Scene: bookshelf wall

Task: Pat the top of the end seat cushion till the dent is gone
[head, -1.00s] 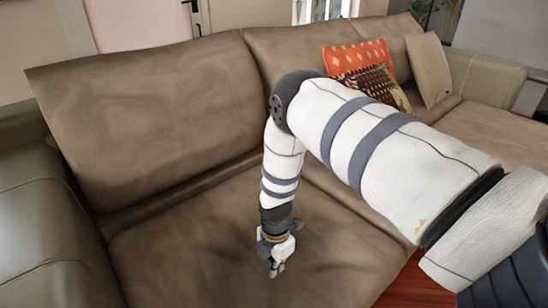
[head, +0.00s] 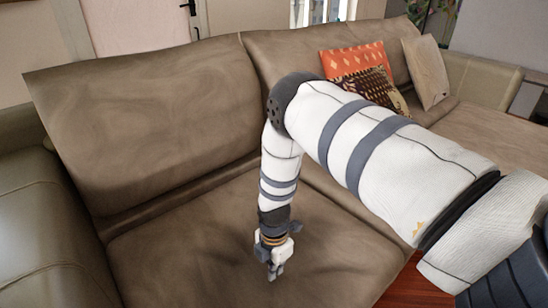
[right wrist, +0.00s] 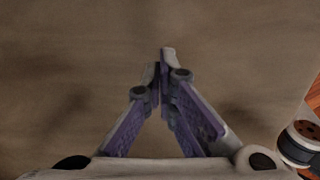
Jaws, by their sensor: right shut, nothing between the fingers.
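The end seat cushion (head: 190,262) is brown and leather-like, at the left end of the sofa. It fills most of the right wrist view (right wrist: 60,70). Its top shows soft creases and darker patches around my right gripper; I cannot tell how deep any dent is. My right gripper (head: 272,275) points down at the middle of this cushion, its fingertips at or just above the surface; contact is unclear. In the right wrist view its fingers (right wrist: 164,60) are together with nothing between them. My left gripper is not in view.
A brown back cushion (head: 150,120) rises behind the seat, and the sofa arm (head: 45,220) stands at the left. Orange patterned (head: 358,62) and beige (head: 427,70) pillows lie farther right. A strip of reddish floor (head: 412,285) shows at the front right.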

